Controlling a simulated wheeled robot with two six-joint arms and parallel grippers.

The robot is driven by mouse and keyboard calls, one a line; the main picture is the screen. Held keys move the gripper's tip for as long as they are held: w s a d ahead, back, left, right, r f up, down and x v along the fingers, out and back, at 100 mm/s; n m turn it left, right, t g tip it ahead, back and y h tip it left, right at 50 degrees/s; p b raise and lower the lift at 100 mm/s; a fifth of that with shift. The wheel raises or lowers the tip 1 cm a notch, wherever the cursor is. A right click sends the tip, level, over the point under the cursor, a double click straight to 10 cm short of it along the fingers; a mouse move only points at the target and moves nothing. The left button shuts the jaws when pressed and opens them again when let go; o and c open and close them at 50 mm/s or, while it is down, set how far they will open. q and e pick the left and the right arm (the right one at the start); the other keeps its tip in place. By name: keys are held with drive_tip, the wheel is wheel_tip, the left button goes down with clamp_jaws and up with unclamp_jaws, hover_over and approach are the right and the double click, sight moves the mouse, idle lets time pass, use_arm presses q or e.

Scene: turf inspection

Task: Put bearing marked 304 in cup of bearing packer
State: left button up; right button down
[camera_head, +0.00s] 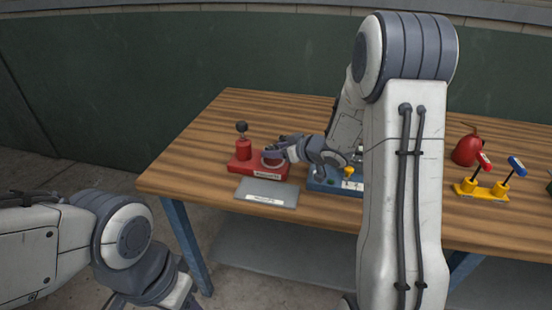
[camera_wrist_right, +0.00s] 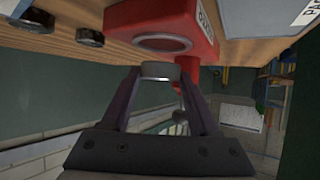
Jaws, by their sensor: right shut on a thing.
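The red bearing packer (camera_head: 241,166) stands on the wooden table, with a plunger and dark knob (camera_head: 242,127) at its left. In the right wrist view the packer (camera_wrist_right: 150,15) shows its round cup (camera_wrist_right: 162,43). My right gripper (camera_head: 271,153) is over the cup side of the packer. In the wrist view its two fingers are shut on a metal ring bearing (camera_wrist_right: 160,70), which appears just apart from the cup and beside its opening. I cannot read a number on the bearing. My left arm shows at lower left in the head view, but its gripper is out of view.
A grey labelled plate (camera_head: 267,192) lies in front of the packer. A blue tray (camera_head: 323,182) stands to its right, partly behind my right arm. A yellow stand (camera_head: 481,191) with red and blue handled tools and a red object (camera_head: 467,149) are farther right. Dark rings (camera_wrist_right: 90,37) show in the wrist view.

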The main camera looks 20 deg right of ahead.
drive_tip(key=shift+f, duration=1)
